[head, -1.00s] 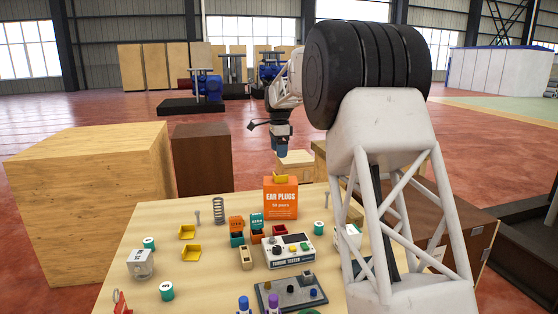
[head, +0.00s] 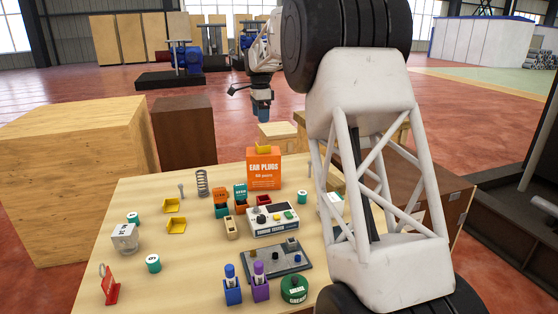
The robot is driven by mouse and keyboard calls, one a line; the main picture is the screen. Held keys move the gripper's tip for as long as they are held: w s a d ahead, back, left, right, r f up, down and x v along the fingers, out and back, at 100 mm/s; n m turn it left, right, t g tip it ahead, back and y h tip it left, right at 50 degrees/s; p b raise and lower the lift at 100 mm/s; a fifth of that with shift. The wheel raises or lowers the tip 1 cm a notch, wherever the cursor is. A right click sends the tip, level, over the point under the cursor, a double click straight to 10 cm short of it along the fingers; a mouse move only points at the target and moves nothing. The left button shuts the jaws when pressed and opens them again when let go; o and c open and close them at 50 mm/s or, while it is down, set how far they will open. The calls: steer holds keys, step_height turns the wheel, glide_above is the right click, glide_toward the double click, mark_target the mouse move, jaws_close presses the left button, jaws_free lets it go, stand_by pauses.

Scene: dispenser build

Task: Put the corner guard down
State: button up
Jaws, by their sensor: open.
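Three yellow corner guards are in view. One corner guard (head: 264,150) sits at the top edge of the orange ear plugs box (head: 264,172), near the back of the table. Two more, a rear corner guard (head: 173,205) and a front corner guard (head: 175,226), lie on the table to the left. My gripper (head: 262,117) is above the ear plugs box, apart from the guard on it in the picture. It is open, and I see nothing held in it. Its fingers are small and hard to make out.
A torque tester (head: 272,220), a grey panel with knobs (head: 279,260), small bins (head: 240,206) and a spring (head: 202,184) stand around the box. A white-teal roll (head: 153,263) and a red stand (head: 110,287) are front left. The table's left middle has free room.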

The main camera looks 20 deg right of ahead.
steer(key=shift+s, duration=0.1)
steer(key=s+a+r+n, duration=0.1)
steer(key=s+a+n, duration=0.15)
steer(key=s, duration=0.85)
steer(key=s+a+r+n+t, duration=0.1)
steer(key=s+n, duration=0.2)
steer(key=s, duration=0.7)
steer(key=s+a+r+n, duration=0.2)
steer(key=s+n, duration=0.1)
steer(key=s, duration=0.8)
steer(key=s+f+n, duration=0.3)
steer(key=s+f, duration=0.1)
steer(key=s, duration=0.6)
steer(key=s+a+f+n+t, duration=0.1)
steer(key=s+f+n, duration=0.2)
steer(key=s, duration=0.8)
steer(key=s+a+f+n, duration=0.1)
steer(key=s+f+n, duration=0.2)
steer(key=s+f, duration=0.4)
steer(key=s, duration=0.4)
steer(key=shift+s+a+t, duration=0.15)
steer(key=shift+a+t, duration=0.1)
steer(key=shift+t, duration=0.05)
steer(key=shift+c, duration=0.9)
